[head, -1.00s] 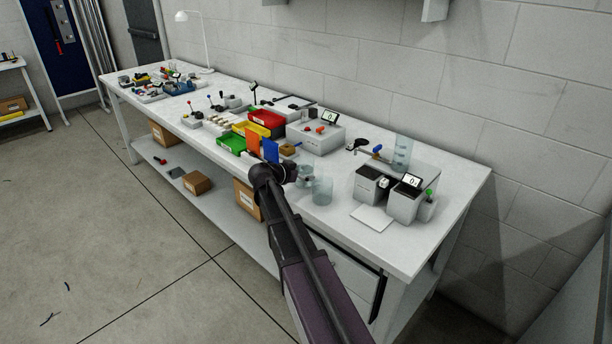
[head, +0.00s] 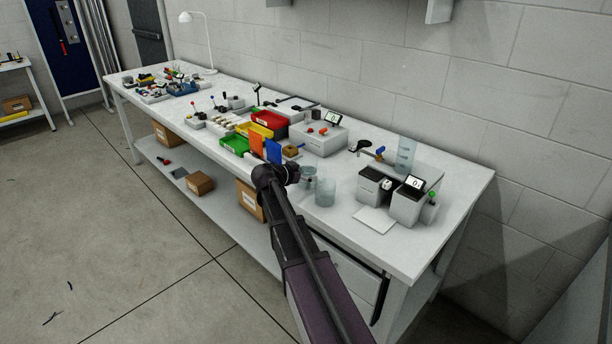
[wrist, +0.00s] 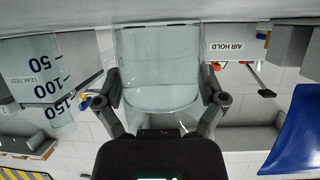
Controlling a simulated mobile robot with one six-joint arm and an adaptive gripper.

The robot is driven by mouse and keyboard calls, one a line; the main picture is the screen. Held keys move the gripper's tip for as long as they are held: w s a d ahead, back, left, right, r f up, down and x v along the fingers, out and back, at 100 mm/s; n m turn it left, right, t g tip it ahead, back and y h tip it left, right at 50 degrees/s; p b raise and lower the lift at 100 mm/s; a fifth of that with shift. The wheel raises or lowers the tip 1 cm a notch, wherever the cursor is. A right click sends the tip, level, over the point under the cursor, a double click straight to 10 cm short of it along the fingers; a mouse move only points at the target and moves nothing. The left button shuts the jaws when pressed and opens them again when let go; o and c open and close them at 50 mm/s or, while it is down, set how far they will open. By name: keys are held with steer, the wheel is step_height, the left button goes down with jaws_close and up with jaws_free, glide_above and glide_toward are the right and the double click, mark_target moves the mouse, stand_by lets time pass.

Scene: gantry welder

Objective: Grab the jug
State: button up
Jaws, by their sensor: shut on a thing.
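My gripper (wrist: 162,97) is shut on a clear, see-through jug (wrist: 160,62); its two dark fingers press on opposite sides of it in the wrist view. In the head view my gripper (head: 294,173) is at the front edge of the workbench. Clear vessels (head: 325,192) stand out faintly just right of it there, overlapping, so I cannot tell exactly which one is held. I cannot tell whether the held jug touches the bench top.
A tall graduated cylinder (head: 405,155) stands at the back right and shows in the wrist view (wrist: 43,80). Grey instrument boxes (head: 407,204) stand to the right. Coloured bins (head: 268,122) and a blue panel (head: 273,150) are close on the left.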

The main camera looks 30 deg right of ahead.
steer(key=shift+r+p, duration=0.35)
step_height(320, 180, up, 9)
steer(key=p, duration=0.8)
steer(key=shift+p, duration=0.4)
steer(key=shift+r, duration=0.1)
stand_by(1.4)
